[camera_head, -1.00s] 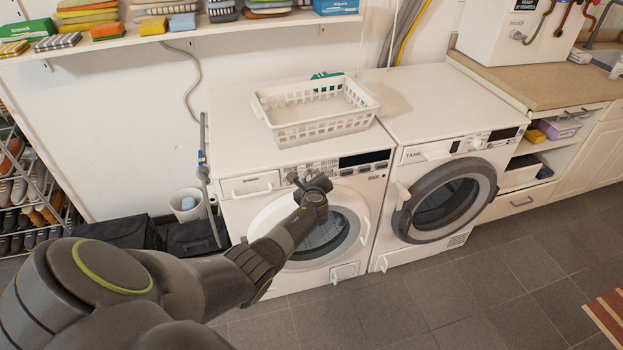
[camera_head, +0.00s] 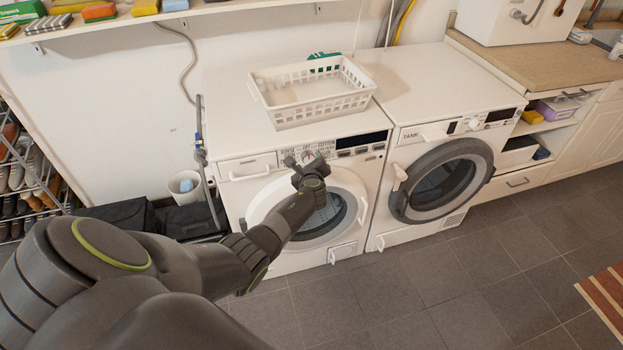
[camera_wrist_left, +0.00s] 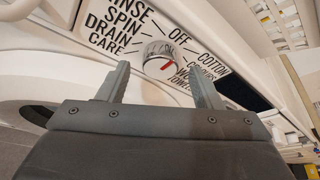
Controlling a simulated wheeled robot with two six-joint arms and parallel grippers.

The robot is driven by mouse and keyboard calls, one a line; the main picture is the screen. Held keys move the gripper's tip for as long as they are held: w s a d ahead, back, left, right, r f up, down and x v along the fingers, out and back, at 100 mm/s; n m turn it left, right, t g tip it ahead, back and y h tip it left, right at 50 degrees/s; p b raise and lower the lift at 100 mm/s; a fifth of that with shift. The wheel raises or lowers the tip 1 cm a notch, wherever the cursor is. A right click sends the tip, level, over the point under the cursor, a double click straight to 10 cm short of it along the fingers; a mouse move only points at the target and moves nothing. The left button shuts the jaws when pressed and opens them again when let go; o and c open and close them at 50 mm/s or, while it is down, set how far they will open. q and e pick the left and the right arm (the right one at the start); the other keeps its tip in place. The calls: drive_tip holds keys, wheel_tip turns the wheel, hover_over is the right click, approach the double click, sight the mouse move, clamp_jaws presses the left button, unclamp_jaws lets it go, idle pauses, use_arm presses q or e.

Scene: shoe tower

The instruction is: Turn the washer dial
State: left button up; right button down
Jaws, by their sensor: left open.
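The left washer (camera_head: 262,205) is white with a round door and a control panel at its top front. Its dial (camera_wrist_left: 159,54) shows in the left wrist view as a silver knob with a red pointer, ringed by black words such as SPIN, DRAIN, OFF and COTTON. In the head view the dial (camera_head: 308,155) is partly hidden by my left gripper (camera_head: 300,160). In the wrist view my left gripper (camera_wrist_left: 158,80) is open, with its fingers below and either side of the dial. Contact cannot be told. My right gripper is not in view.
A white basket (camera_head: 318,105) stands on top of the left washer. A second machine (camera_head: 440,185) stands to the right, beside a counter (camera_head: 550,65). A white bin (camera_head: 186,185) and dark boxes are at left. The tiled floor (camera_head: 480,270) in front is clear.

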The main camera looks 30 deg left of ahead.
use_arm(q)
drive_tip(key=p+v, duration=0.3)
drive_tip(key=v, duration=1.2)
drive_tip(key=shift+s+d, duration=0.15)
drive_tip(key=shift+s, duration=0.25)
drive_tip(key=shift+r, duration=0.1)
